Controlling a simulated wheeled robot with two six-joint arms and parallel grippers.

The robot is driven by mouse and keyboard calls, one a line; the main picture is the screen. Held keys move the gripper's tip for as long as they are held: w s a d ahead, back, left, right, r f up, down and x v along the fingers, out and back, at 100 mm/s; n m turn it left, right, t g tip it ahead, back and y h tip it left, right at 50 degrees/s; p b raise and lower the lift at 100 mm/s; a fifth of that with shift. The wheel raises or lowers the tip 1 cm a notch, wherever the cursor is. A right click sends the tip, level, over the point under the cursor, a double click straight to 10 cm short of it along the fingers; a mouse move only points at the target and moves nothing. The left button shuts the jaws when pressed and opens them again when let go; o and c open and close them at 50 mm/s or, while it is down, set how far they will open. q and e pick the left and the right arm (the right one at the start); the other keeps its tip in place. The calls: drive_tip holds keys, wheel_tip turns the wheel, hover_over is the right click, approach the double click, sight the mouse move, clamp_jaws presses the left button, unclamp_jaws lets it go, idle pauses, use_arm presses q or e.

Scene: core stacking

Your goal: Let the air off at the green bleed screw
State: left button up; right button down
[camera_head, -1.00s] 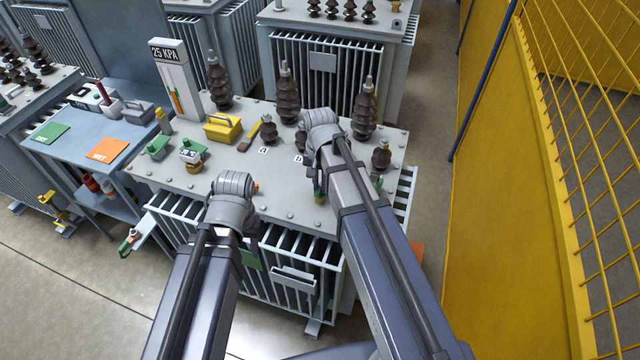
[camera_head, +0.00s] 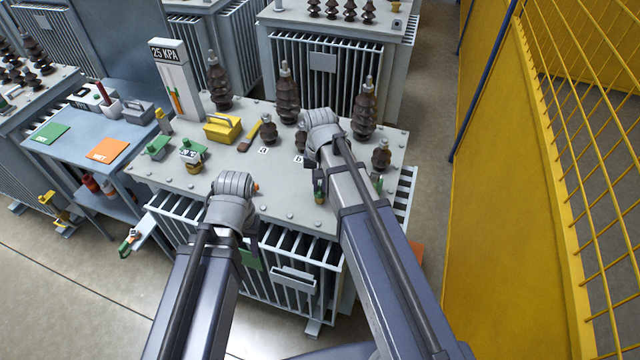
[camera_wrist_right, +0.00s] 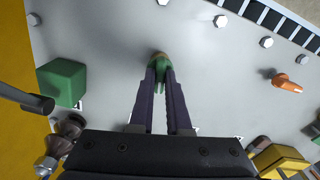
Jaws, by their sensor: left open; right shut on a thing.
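The green bleed screw (camera_wrist_right: 159,60) stands on the grey transformer lid (camera_wrist_right: 215,75), with a brownish base at its foot. My right gripper (camera_wrist_right: 160,72) is shut on it from above, and its dark fingers hide part of the screw. In the head view the right gripper (camera_head: 319,184) is over the front right of the lid (camera_head: 285,185), with a bit of green and gold at its tips. My left gripper (camera_head: 253,240) hangs open in front of the lid's front edge, away from the screw and partly hidden by its arm.
Brown bushings (camera_head: 286,95) rise behind the right hand. A yellow case (camera_head: 222,127), a 25 KPA gauge (camera_head: 175,80) and small green-topped valves (camera_head: 192,152) stand on the lid at left. A green block (camera_wrist_right: 62,82) is beside the right gripper. A yellow barrier (camera_head: 505,190) is at right.

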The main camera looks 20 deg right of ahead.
sight(320, 187)
drive_tip(key=n, duration=0.4)
drive_tip(key=shift+n, duration=2.1)
drive_tip(key=c, duration=0.9)
unclamp_jaws()
wheel_tip(320, 187, up, 8)
drive_tip(key=p, duration=0.8)
drive_tip(key=shift+f, duration=0.1)
